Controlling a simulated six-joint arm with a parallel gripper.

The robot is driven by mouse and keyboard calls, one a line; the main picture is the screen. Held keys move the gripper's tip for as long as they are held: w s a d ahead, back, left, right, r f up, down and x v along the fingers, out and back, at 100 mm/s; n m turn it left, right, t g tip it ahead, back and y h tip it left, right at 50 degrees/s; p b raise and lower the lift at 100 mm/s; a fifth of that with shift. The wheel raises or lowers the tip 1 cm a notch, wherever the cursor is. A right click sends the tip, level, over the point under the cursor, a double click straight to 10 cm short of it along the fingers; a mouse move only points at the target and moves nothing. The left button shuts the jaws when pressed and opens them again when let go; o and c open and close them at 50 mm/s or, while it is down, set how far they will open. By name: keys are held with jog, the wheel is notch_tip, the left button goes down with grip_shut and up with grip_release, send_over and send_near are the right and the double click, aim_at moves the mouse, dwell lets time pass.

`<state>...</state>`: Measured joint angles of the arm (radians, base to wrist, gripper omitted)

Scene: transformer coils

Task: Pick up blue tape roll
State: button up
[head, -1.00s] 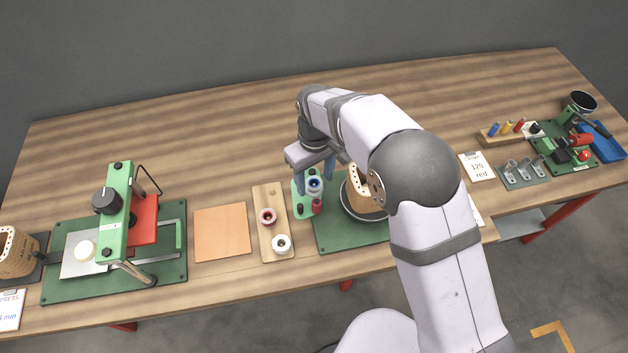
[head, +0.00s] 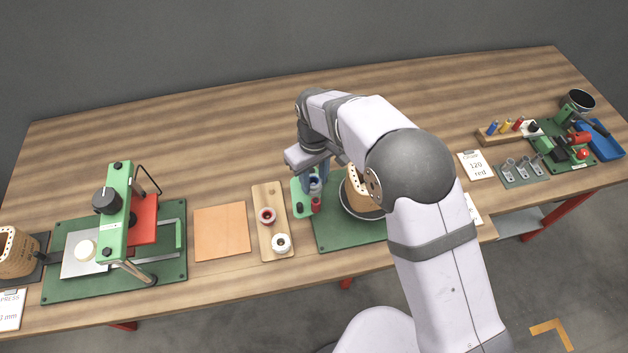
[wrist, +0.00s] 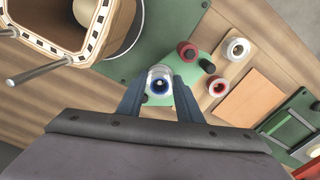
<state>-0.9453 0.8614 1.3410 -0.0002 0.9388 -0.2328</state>
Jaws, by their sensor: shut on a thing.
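The blue tape roll (wrist: 159,86) shows in the wrist view as a ring with a blue core and a pale outer edge. It sits between the two fingers of my gripper (wrist: 160,100), which is shut on it. In the head view the roll (head: 315,187) is above the green plate of a small stand (head: 299,198), partly covered by my gripper (head: 317,178). I cannot tell whether it still touches a post there.
A wooden board (head: 271,195) holds a red-cored roll (head: 267,216) and a white roll (head: 281,243). A wooden coil former (wrist: 62,20) is close by. A red knob (wrist: 187,51) stands near the gripper. An orange sheet (head: 222,231) lies left.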

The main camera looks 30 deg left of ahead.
notch_tip(320, 180, up, 9)
jog(key=b, duration=0.3)
jog(key=w+d+r+p, duration=0.5)
jog(key=w+d, duration=0.1)
jog(key=d, duration=0.3)
jog(key=w+d+f+m, duration=0.1)
jog(key=d, duration=0.2)
jog(key=w+d+f+m+b, duration=0.1)
jog(key=d+f, duration=0.1)
jog(key=d, duration=0.1)
jog(key=w+d+f+m+b, duration=0.1)
jog(key=d+m, duration=0.1)
jog(key=d, duration=0.1)
jog(key=shift+w+d+f, duration=0.1)
jog(key=shift+w+f, duration=0.15)
jog(key=shift+f, duration=0.1)
jog(key=s+d+f+m+b, duration=0.1)
jog(key=d+f+m, duration=0.3)
jog(key=d, duration=0.7)
jog(key=s+d+f+m+b, duration=0.1)
jog(key=d+f+m, duration=0.4)
jog(key=d, duration=0.7)
jog(key=shift+s+d+f+m+b, duration=0.25)
jog(key=shift+s+m+b, duration=0.1)
jog(key=shift+s, duration=0.2)
jog(key=shift+w+a, duration=0.1)
